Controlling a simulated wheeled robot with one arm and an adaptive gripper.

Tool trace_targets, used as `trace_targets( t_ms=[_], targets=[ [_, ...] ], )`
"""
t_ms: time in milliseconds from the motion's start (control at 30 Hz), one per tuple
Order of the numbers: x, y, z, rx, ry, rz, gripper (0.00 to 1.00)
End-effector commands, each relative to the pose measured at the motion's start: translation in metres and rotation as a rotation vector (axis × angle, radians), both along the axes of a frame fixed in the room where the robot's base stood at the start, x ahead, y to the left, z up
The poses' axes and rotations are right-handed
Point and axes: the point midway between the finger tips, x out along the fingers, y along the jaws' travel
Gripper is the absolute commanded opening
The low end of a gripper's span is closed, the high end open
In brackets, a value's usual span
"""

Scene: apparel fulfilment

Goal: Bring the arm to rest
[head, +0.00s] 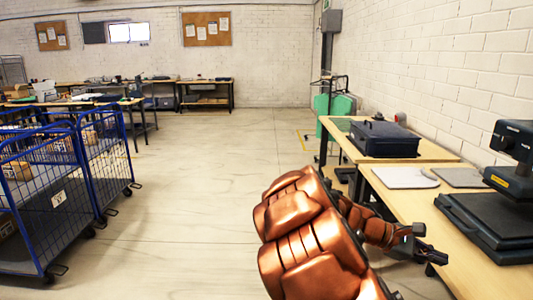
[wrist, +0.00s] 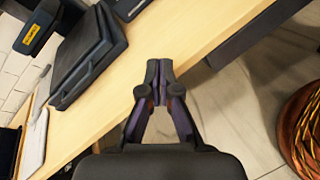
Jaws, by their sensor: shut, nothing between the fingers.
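My copper-coloured arm (head: 310,240) reaches up from the bottom of the head view and bends to the right. My gripper (head: 428,256) is at its end, beside the front edge of the wooden table (head: 452,270). In the wrist view my gripper (wrist: 159,68) points at the table edge, with its two dark fingertips together and nothing between them. I cannot tell how high it is over the table.
A black press (head: 490,215) stands on the right table, with a white board (head: 404,177) and a dark case (head: 383,138) farther back. Blue wire carts (head: 52,200) stand at left. A green cart (head: 340,104) is at the back. The middle floor is clear.

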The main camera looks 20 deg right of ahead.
Motion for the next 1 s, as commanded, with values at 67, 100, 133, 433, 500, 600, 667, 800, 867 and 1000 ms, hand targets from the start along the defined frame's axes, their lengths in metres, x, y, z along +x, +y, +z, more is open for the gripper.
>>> trace_targets(
  t_ms=[67,100,133,433,500,600,667,800,867,1000],
  targets=[
    [-0.008,0.027,-0.002,0.024,-0.092,-0.035,0.0],
    [-0.012,0.04,-0.004,0.038,-0.138,-0.054,0.0],
    [-0.014,0.05,-0.006,0.049,-0.173,-0.066,0.0],
    [-0.033,0.158,-0.038,0.224,-0.462,-0.194,0.0],
    [-0.038,0.185,-0.045,0.278,-0.514,-0.221,0.0],
    [-0.043,0.226,-0.056,0.362,-0.581,-0.255,0.0],
    [-0.047,0.251,-0.061,0.414,-0.614,-0.276,0.0],
    [-0.059,0.306,-0.071,0.534,-0.664,-0.321,0.0],
    [-0.065,0.326,-0.074,0.579,-0.675,-0.335,0.0],
    [-0.078,0.364,-0.077,0.666,-0.684,-0.363,0.0]
  ],
)
